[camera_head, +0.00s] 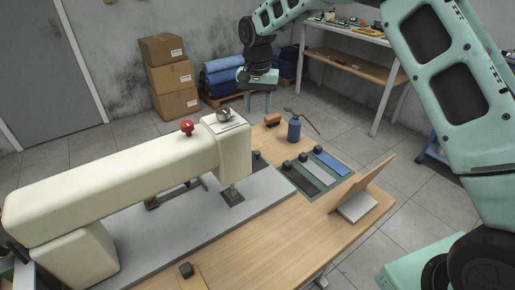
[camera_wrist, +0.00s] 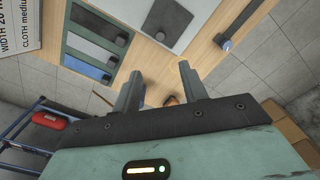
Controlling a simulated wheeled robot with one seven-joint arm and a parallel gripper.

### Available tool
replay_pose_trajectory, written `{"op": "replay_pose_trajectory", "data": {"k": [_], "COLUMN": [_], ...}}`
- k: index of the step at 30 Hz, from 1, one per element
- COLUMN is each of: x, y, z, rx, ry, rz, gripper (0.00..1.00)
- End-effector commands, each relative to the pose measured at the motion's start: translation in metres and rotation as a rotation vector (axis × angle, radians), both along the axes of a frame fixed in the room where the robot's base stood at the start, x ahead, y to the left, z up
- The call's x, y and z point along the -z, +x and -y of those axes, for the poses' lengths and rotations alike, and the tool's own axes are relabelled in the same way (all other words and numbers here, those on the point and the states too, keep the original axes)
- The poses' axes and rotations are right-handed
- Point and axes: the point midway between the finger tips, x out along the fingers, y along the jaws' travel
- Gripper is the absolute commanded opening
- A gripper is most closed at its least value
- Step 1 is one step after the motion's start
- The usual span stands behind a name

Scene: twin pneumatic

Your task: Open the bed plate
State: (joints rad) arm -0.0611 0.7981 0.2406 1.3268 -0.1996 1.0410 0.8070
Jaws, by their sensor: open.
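The cream sewing machine (camera_head: 110,180) stands on a grey bed (camera_head: 190,228) on the wooden table. A dark knob (camera_head: 256,155) shows beside the machine's head, partly hidden by it. In the wrist view a grey plate (camera_wrist: 184,12) with a dark round knob (camera_wrist: 160,36) lies near the top; I take it for the bed plate, and it looks flat. My gripper (camera_head: 261,100) is above the far end of the table, apart from the plate. In the wrist view its two fingers (camera_wrist: 160,82) are spread with nothing clearly held between them.
A green mat (camera_head: 325,188) holds dark, grey and blue strips with knobs. A tilted wooden board (camera_head: 365,183) is at the right. Cardboard boxes (camera_head: 170,75) are behind.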

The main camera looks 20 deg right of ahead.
Motion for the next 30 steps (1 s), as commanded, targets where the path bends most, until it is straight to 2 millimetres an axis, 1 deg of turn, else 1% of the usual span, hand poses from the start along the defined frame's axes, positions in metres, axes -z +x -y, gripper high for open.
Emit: {"op": "replay_pose_trajectory", "data": {"k": [5, 18, 21, 27, 30], "x": [0.026, 0.117, 0.135, 0.16, 0.165], "y": [-0.001, -0.002, -0.001, -0.001, -0.001], "z": [0.0, -0.001, -0.001, -0.001, -0.001], "rx": [-0.001, -0.003, -0.002, -0.003, -0.002], "ry": [0.0, 0.001, 0.001, 0.001, 0.001], "rz": [-0.004, -0.004, -0.003, 0.0, 0.0], "gripper": [0.43, 0.43, 0.43, 0.43, 0.43]}}
